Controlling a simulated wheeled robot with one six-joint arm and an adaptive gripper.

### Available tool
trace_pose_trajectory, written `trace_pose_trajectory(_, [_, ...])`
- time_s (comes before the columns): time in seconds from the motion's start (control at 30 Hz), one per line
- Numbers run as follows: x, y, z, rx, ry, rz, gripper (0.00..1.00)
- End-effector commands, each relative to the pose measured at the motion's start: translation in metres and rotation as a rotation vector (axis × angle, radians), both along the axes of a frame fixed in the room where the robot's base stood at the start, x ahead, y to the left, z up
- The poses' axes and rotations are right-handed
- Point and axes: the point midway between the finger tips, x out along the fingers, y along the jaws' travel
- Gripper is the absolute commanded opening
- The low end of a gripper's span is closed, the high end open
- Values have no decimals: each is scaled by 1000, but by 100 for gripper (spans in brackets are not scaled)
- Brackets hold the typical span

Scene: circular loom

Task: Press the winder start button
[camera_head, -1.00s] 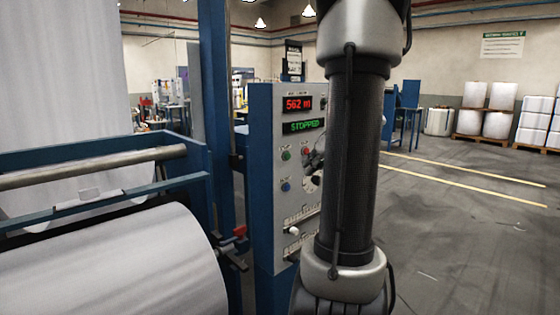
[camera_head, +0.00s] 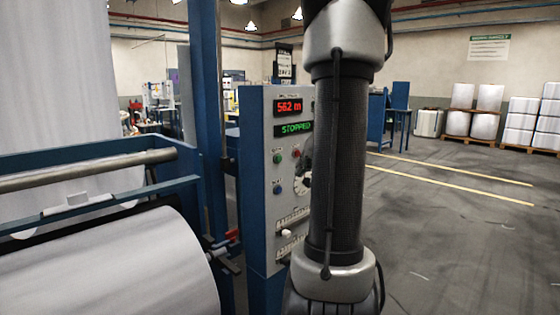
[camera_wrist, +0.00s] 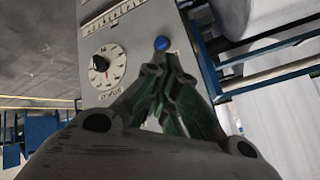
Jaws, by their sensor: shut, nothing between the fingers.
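The winder's control panel (camera_head: 254,190) stands left of my arm in the head view. It carries a green button (camera_head: 277,158), a red button (camera_head: 296,153) and a blue button (camera_head: 278,189); their labels are too small to read. The displays (camera_head: 293,128) read 562 m and STOPPED. In the wrist view, which shows the panel upside down, my gripper (camera_wrist: 163,68) is shut and empty, its tips just below the blue button (camera_wrist: 161,43) in the picture. The green and red buttons are hidden there. I cannot tell whether the tips touch the panel.
A dial (camera_wrist: 107,66) sits beside the buttons, with a slotted strip (camera_wrist: 115,20) near it. A large white roll (camera_head: 110,265) and a metal bar (camera_head: 90,170) lie left of the panel. Open floor (camera_head: 450,220) stretches right, with wrapped rolls (camera_head: 485,112) on pallets behind.

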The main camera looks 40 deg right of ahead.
Motion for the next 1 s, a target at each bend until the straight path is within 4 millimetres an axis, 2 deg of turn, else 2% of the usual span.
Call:
trace_pose_trajectory(0.2, [32, 4, 0, -1, 0, 5, 0])
trace_pose_trajectory(0.4, [53, 5, 0, 1, 0, 1, 0])
trace_pose_trajectory(0.6, [62, 5, 0, 0, 0, 2, 0])
trace_pose_trajectory(1.0, [62, 5, 0, 1, 0, 1, 0])
